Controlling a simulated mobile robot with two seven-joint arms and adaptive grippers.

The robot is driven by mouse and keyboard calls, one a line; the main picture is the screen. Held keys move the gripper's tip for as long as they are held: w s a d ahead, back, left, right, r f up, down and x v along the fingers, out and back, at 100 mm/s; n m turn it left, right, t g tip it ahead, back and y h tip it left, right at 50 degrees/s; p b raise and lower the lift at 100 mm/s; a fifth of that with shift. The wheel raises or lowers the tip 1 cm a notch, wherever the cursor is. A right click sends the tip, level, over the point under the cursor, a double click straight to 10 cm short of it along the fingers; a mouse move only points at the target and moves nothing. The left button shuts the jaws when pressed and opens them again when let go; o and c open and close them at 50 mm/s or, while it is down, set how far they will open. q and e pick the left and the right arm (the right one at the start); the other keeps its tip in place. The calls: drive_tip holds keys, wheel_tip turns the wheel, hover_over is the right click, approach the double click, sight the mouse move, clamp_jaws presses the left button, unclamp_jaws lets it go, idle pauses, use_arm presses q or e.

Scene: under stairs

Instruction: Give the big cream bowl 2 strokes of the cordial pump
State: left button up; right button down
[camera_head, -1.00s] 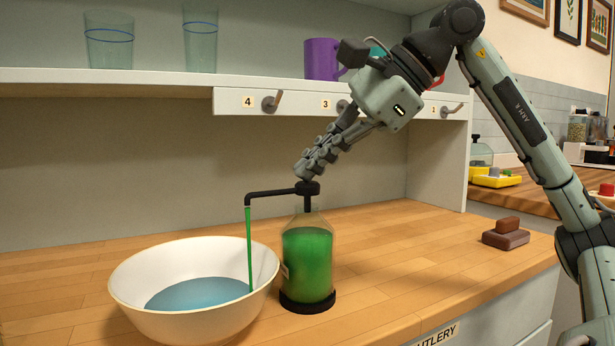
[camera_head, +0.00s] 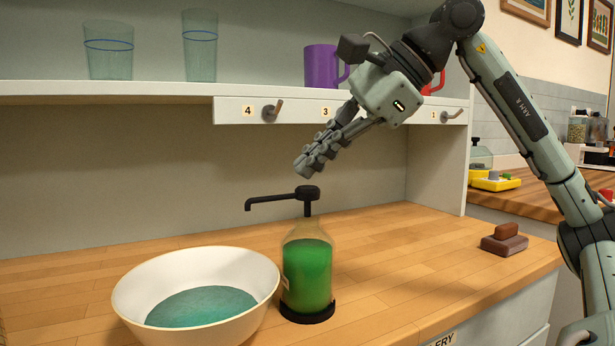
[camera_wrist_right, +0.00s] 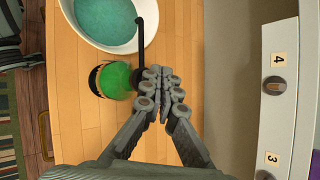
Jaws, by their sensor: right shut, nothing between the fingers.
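The big cream bowl (camera_head: 255,268) stands on the wooden counter with blue-green liquid in it; it also shows in the wrist view (camera_wrist_right: 128,48). The cordial pump (camera_head: 308,265), a clear bottle of green liquid, stands right of the bowl on a black base. Its black head (camera_head: 307,193) is up, and its spout points left over the bowl with no stream. My left gripper is not in view.
A shelf (camera_head: 160,87) with numbered hooks spans the back above the counter, holding two glasses and a purple mug (camera_head: 320,66). My right arm passes close to it. A brown block (camera_head: 504,240) lies at the counter's right. The counter's front right is clear.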

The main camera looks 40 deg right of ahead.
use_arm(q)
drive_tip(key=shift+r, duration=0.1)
use_arm(e)
drive_tip(key=shift+r, duration=0.1)
